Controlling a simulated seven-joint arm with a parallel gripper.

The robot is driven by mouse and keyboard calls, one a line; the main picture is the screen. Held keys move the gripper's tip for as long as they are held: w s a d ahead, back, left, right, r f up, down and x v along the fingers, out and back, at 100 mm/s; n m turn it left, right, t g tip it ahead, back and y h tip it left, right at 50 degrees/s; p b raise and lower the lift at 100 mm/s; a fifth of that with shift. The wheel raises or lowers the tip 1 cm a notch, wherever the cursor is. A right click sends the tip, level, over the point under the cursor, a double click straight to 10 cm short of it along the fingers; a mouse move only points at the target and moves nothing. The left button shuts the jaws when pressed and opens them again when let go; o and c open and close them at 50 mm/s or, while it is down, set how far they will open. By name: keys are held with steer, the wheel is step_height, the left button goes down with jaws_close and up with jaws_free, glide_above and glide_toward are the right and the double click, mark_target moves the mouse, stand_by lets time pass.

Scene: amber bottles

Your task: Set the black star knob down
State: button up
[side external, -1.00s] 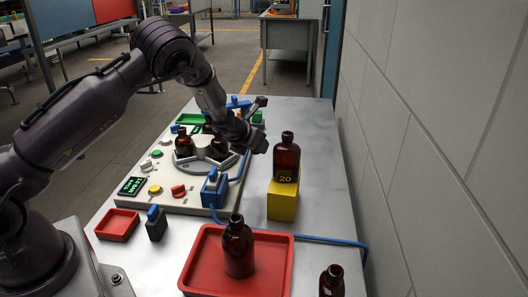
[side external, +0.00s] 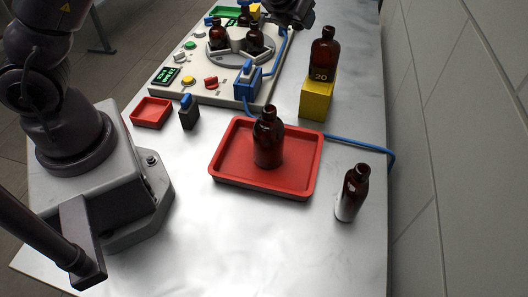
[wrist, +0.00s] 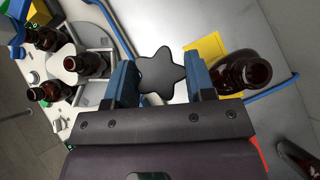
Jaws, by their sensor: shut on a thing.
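The black star knob (wrist: 160,73) is held between the two blue fingers of my gripper (wrist: 161,82) in the wrist view. The fingers are closed on its two sides. In the side external view my gripper (side external: 292,12) is cut off by the top edge, and I cannot make out the knob there. What lies directly under the knob is hidden, so I cannot tell its height above the surface.
An amber bottle marked 20 (side external: 324,52) stands on a yellow block (side external: 317,98), close to my gripper. The machine (side external: 160,91) holds several bottles. A red tray (side external: 225,172) carries a bottle (side external: 268,142). Another bottle (side external: 352,192) stands right. The front table is clear.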

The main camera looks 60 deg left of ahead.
steer(key=w+d+r+n+g+y, duration=0.3)
steer(key=d+r+n+g+y, duration=0.3)
steer(key=d+n, duration=0.4)
steer(key=s+d+f+n+g+h, duration=0.9)
steer(key=s+d+f+n+g, duration=0.45)
steer(key=n, duration=0.75)
steer(key=s+d+f+n+t+h, duration=0.25)
steer(key=s+d+n+h, duration=0.2)
steer(key=s, duration=0.45)
steer(key=s+d+f+n+t+h, duration=0.1)
steer(key=s+d+n+t+h, duration=0.2)
steer(key=s+d+n, duration=0.5)
steer(key=shift+m, duration=0.75)
steer(key=shift+s+a+f, duration=0.3)
steer(key=shift+f, duration=1)
steer(key=shift+s+a+f, duration=0.3)
steer(key=shift+s+f, duration=0.05)
steer(key=shift+f, duration=1)
steer(key=shift+s+a+f, duration=0.3)
steer(key=shift+f, duration=1)
